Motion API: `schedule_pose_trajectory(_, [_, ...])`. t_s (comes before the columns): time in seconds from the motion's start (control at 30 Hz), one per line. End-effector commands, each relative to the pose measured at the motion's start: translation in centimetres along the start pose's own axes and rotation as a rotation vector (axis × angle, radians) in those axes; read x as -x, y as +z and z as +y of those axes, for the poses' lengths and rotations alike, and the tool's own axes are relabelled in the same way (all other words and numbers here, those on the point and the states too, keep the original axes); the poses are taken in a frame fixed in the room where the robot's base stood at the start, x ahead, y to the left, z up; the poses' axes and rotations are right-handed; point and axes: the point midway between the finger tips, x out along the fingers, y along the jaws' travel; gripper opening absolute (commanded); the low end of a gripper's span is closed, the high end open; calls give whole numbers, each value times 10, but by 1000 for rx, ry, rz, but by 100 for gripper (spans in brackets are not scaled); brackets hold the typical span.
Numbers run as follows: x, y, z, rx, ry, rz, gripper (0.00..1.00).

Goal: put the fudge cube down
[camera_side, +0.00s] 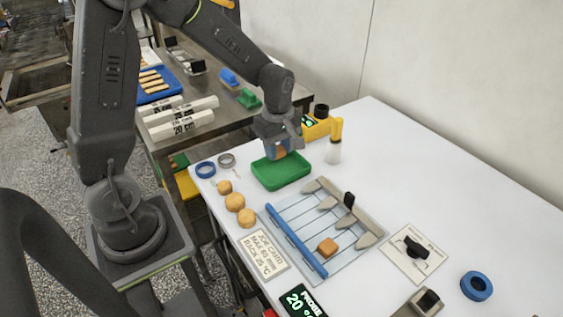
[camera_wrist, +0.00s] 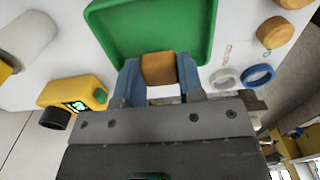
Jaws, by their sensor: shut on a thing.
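My gripper (camera_side: 281,146) is shut on a brown fudge cube (camera_wrist: 158,69), with one blue-grey finger on each side of it in the wrist view. In the side view the held cube (camera_side: 280,152) shows only partly between the fingers.
Several round tan pieces lie left of the rack, near a printed card (camera_side: 264,254). A blue ring (camera_side: 205,169) and a grey ring (camera_side: 227,160) lie left of the tray.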

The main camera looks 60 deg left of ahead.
Motion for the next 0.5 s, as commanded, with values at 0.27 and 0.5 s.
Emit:
schedule_pose_trajectory(0.27, [-24,8,4,1,-6,-1,22])
schedule_pose_trajectory(0.5, [-46,8,4,1,-1,0,22])
